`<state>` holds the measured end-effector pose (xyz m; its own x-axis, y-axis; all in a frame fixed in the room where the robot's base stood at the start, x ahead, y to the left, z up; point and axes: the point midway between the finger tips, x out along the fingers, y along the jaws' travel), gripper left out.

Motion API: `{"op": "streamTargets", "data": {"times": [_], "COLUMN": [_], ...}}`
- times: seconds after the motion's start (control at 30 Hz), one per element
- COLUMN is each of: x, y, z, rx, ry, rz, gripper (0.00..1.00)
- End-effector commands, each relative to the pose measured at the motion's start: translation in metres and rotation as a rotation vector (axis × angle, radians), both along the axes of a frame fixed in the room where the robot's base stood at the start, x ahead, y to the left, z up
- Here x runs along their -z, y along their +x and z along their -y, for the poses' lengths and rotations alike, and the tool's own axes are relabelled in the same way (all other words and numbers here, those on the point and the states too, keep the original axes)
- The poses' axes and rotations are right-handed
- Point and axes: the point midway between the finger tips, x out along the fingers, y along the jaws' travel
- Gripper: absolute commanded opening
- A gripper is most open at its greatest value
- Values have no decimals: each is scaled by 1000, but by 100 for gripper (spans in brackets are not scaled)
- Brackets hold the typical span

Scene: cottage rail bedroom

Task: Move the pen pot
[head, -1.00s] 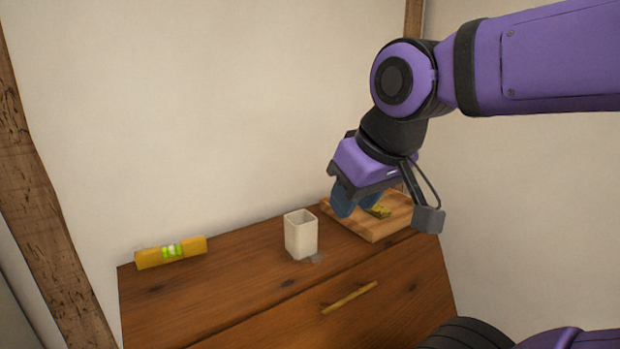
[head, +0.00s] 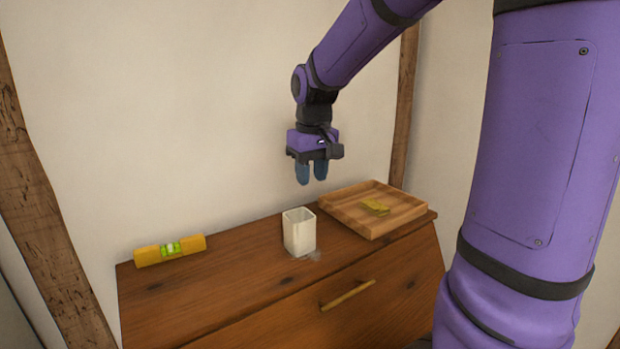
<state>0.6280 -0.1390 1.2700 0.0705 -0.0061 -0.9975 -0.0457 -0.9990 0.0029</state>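The pen pot (head: 300,234) is a white, square-sided, open-topped cup. It stands upright on the wooden dresser top, near its front edge, and looks empty. My gripper (head: 312,181) hangs above and slightly behind the pot in the picture, fingers pointing down. Its two blue fingers are apart with a narrow gap between them, and nothing is held. The gripper is not touching the pot.
A yellow spirit level (head: 150,256) lies at the back left. The dresser top (head: 215,275) between level and pot is clear. A wall rises behind.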

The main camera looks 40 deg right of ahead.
Motion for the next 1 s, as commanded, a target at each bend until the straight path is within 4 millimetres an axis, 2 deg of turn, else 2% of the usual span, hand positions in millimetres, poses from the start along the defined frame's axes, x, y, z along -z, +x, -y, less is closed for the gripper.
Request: {"op": "streamTargets", "data": {"times": [0.1, 0.3, 0.73, 0.87, 1.0], "x": [16, 28, 31, 41, 63], "y": [19, 32, 33, 33, 33], "z": [11, 19, 19, 19, 19], "rx": [6, 8, 8, 8, 8], "ry": [3, 7, 7, 7, 7], "rz": [-44, -71, -73, -73, -75], "gripper": [34, 34, 34, 34, 34]}}
